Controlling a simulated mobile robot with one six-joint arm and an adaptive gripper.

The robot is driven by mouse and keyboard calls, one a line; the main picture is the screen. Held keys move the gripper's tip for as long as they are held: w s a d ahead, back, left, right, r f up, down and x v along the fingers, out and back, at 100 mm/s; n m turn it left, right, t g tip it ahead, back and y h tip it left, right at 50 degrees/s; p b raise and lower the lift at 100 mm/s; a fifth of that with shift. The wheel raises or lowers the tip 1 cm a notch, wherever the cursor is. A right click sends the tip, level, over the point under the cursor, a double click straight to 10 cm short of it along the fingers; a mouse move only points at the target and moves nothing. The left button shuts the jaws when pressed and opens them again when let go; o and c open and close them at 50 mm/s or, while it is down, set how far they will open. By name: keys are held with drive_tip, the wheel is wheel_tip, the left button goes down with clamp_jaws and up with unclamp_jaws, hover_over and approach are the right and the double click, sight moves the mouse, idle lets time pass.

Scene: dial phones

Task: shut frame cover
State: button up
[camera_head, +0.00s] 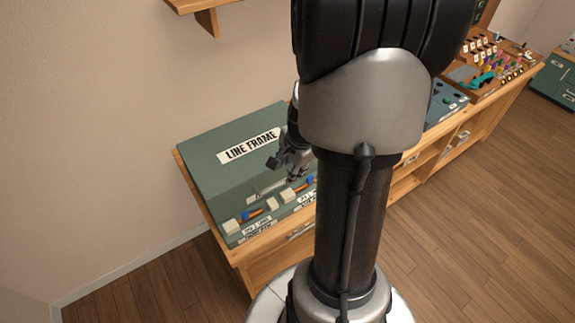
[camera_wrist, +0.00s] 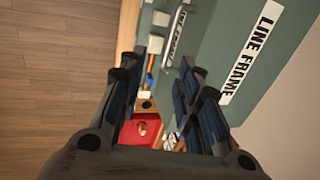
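The line frame (camera_head: 215,148) is a green unit with a large "LINE FRAME" label on the wooden bench. It also shows in the wrist view (camera_wrist: 222,35). A pale bar like a handle (camera_wrist: 178,28) crosses its green face, with a small label beside it. I cannot tell which part is the cover or how far it stands open. My gripper (camera_head: 282,163) is over the frame, near the bar. In the wrist view my gripper (camera_wrist: 157,75) has its dark fingers apart, with nothing held between them. My arm hides the frame's right part.
White and blue blocks (camera_head: 272,203) line the frame's front edge, above small labels. A red surface (camera_wrist: 143,128) shows between the fingers. A board with colourful pieces (camera_head: 492,65) stands farther along the bench. A wooden shelf (camera_head: 207,20) is above. The floor (camera_head: 470,215) in front is clear.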

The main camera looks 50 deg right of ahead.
drive_tip(key=s+a+r+p, duration=0.1)
drive_tip(key=s+r+p, duration=0.3)
drive_tip(key=r, duration=0.2)
drive_tip(key=shift+r, duration=0.2)
idle(0.4)
idle(0.4)
drive_tip(key=v, duration=1.2)
